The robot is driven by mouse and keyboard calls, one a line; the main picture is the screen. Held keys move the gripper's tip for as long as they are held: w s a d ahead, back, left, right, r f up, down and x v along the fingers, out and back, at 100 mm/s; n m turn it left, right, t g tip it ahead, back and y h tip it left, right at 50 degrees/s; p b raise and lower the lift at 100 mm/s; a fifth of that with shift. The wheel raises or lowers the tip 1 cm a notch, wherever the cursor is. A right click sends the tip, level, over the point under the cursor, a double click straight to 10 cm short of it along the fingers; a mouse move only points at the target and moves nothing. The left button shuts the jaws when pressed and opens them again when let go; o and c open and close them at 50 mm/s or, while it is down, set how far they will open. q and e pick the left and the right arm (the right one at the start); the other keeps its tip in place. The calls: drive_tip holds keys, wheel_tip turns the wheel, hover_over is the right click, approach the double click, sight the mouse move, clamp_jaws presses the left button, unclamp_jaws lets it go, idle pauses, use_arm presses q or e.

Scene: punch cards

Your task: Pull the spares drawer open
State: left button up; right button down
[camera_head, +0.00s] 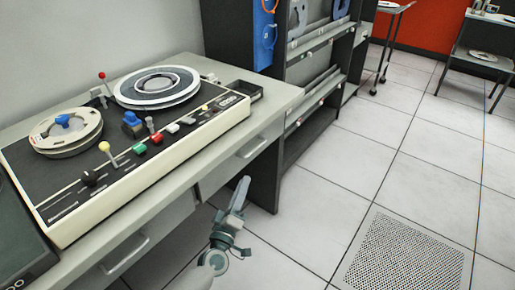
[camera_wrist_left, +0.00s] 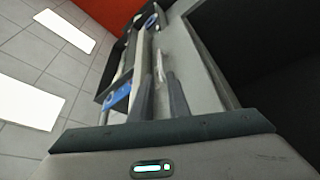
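Two grey drawer fronts sit under the desk top. The right drawer (camera_head: 228,172) has a bar handle (camera_head: 251,147), and the left drawer (camera_head: 150,228) has a bar handle (camera_head: 125,254). Both look shut; I see no label naming the spares drawer. My left gripper (camera_head: 243,186) is in front of and below the right drawer's handle, apart from it, with its fingers pointing up. In the left wrist view its two fingers (camera_wrist_left: 160,95) stand apart with nothing clearly between them. My right gripper is not in view.
A tape machine (camera_head: 150,165) with reels and coloured knobs covers much of the desk top (camera_head: 268,107). A dark rack (camera_head: 310,75) with shelves stands beyond the desk's right end. A perforated floor tile (camera_head: 405,255) lies at lower right. The tiled floor right of my gripper is clear.

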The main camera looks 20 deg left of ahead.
sight(257, 148)
use_arm(q)
drive_tip(key=b+x, duration=0.1)
drive_tip(key=x, duration=1.3)
drive_tip(key=shift+w, duration=0.35)
drive_tip(key=shift+w+r, duration=0.15)
drive_tip(key=shift+w, duration=0.5)
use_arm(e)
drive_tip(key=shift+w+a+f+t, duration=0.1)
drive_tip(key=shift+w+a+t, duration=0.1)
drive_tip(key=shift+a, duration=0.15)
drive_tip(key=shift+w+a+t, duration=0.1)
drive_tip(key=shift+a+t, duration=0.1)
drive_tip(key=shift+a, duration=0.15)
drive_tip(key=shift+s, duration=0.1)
use_arm(q)
drive_tip(key=c, duration=0.4)
clamp_jaws()
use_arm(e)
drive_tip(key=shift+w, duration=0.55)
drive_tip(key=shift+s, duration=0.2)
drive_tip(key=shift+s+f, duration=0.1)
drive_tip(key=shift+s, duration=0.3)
